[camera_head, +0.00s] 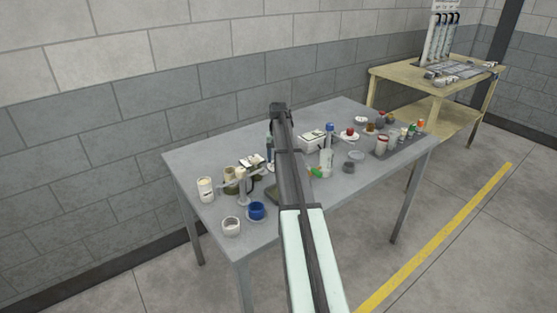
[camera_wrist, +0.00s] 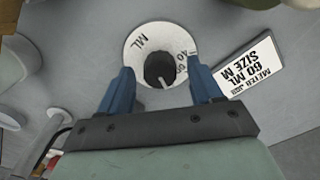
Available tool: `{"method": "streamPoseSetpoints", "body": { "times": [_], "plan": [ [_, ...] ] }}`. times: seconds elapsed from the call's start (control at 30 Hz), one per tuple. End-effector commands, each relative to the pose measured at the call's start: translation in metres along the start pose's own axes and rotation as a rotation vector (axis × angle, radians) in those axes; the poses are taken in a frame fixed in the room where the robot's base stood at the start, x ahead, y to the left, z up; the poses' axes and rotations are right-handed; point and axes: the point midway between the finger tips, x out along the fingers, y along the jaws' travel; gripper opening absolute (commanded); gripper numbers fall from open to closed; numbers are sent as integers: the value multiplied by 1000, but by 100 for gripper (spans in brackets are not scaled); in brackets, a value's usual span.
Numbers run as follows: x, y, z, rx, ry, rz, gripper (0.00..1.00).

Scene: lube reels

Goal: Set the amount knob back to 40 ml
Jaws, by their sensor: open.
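In the wrist view, the amount knob (camera_wrist: 158,68) is a dark round knob on a white dial (camera_wrist: 138,45) marked "ML", with a "40" and a partly covered number at its right. A pale pointer line on the knob points down in the picture, slightly right. My gripper (camera_wrist: 163,82) is open, its blue fingers left and right of the knob, apart from it. Its height above the dial is hard to judge. A white card (camera_wrist: 248,68) right of the dial reads "METER JOB 60 ML SIZE M". In the head view, my arm hides the knob.
The grey table (camera_head: 200,153) holds a white jar (camera_head: 205,189), a blue cup (camera_head: 257,211) and a white cup (camera_head: 231,227) at left. A wooden bench (camera_head: 400,75) stands behind.

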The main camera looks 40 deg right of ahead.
Motion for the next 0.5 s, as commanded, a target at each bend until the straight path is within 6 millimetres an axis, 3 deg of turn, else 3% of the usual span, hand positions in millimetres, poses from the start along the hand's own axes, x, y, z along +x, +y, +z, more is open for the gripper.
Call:
{"method": "streamPoseSetpoints", "body": {
  "times": [0.2, 0.5],
  "plan": [
    [11, 0, 0, 0, -1, 0, 65],
    [12, 0, 0, 0, 0, 0, 63]
  ]
}}
